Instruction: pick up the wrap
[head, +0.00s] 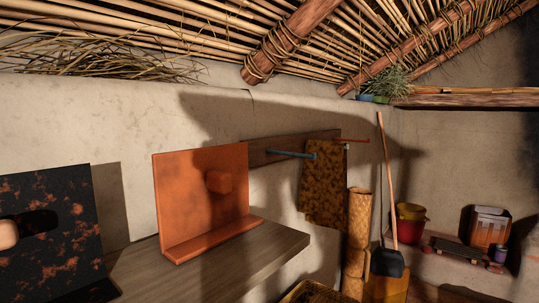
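A brown and mustard patterned cloth, which looks like the wrap (324,190), hangs against the wall right of centre in the head view. Its top is at a dark wooden peg rail (270,150). A blue peg (290,155) sticks out at the cloth's left and its tip overlaps the cloth's upper edge. An orange peg (356,141) sticks out at its upper right. I cannot tell which peg bears the cloth. My gripper is not in view.
An orange panel (180,195) with a block on its face stands on a grey wooden shelf (265,250), left of the cloth. A dark speckled panel (65,235) is at far left. A rolled mat (357,225), an orange bin (385,287) and a long-handled tool (388,190) stand right of the cloth.

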